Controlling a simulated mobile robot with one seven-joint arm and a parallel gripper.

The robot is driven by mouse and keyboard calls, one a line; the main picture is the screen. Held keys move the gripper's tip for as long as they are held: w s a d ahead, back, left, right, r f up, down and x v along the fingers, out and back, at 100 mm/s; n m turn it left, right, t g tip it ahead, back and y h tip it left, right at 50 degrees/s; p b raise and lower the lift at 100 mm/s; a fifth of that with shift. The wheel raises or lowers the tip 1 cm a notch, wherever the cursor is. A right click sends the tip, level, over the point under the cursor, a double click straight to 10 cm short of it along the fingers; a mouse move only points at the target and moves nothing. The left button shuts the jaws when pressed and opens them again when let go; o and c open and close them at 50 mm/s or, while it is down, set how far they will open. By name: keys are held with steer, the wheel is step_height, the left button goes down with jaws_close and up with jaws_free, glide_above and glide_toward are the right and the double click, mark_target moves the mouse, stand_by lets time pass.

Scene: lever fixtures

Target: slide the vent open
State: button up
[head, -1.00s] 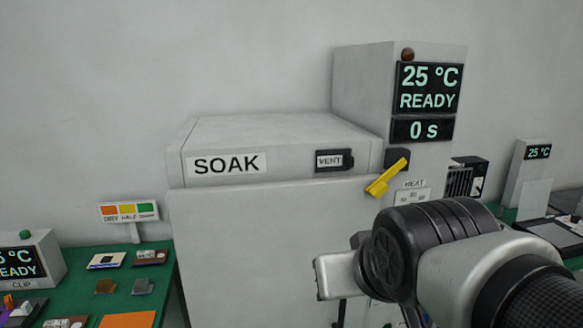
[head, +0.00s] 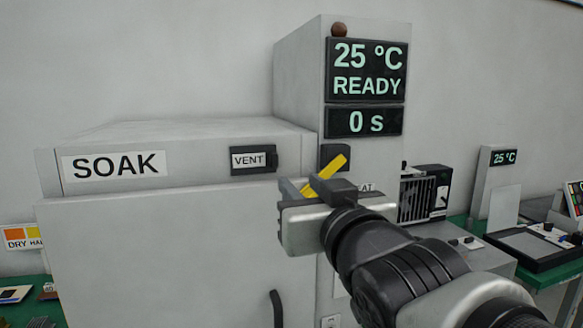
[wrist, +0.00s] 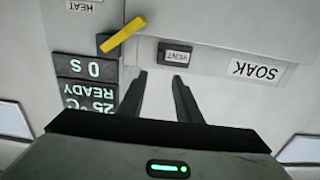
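The vent (head: 253,160) is a black plate with a white VENT label on the upper front of the SOAK cabinet. A dark raised tab shows at its right end in the head view. In the wrist view, which is upside down, the vent (wrist: 176,54) lies just beyond my fingertips, with a gap between. My gripper (head: 290,190) is below and right of the vent in the head view. In the wrist view my gripper (wrist: 162,74) has its two fingers apart and nothing between them. No contact with the vent shows.
A yellow lever (head: 325,173) sits close behind my gripper, right of the vent; it also shows in the wrist view (wrist: 123,34). The display column (head: 298,85) rises to the right. A dark door handle (head: 276,308) is below. Green tables flank the cabinet.

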mark_target(275, 160)
steer(key=x, duration=1.7)
steer(key=shift+a+f, duration=0.1)
jaws_close()
